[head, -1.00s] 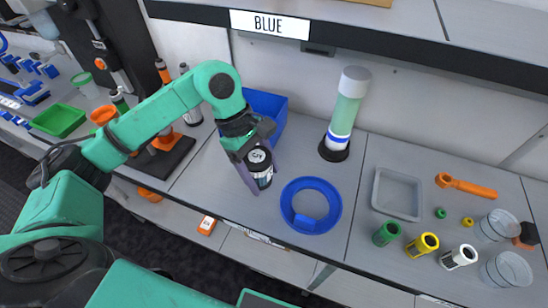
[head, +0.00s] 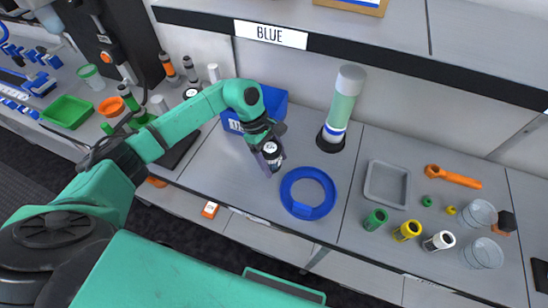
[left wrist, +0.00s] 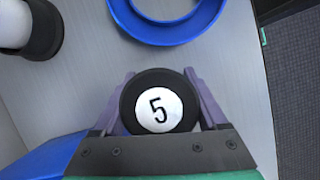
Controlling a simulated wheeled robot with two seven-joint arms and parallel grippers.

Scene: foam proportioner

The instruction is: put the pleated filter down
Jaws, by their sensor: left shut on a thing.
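The pleated filter (head: 271,150) shows as a round black cap with a white disc marked 5. It is upright in my left gripper (head: 268,160), over the grey bench between the blue bin and the blue ring. In the left wrist view the black cap (left wrist: 137,110) sits between the two purple fingers of the gripper (left wrist: 160,82), which are shut on it. The filter's lower body is hidden, so I cannot tell whether its base touches the bench. My right gripper is not in view.
The blue ring (head: 287,193) lies right of the filter. The blue bin (head: 275,101) stands behind my arm. A pale green cylinder (head: 343,100) on a black base stands at the back. A grey tray (head: 372,190) and several small coloured parts lie right. Bare bench (head: 222,168) is left of the gripper.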

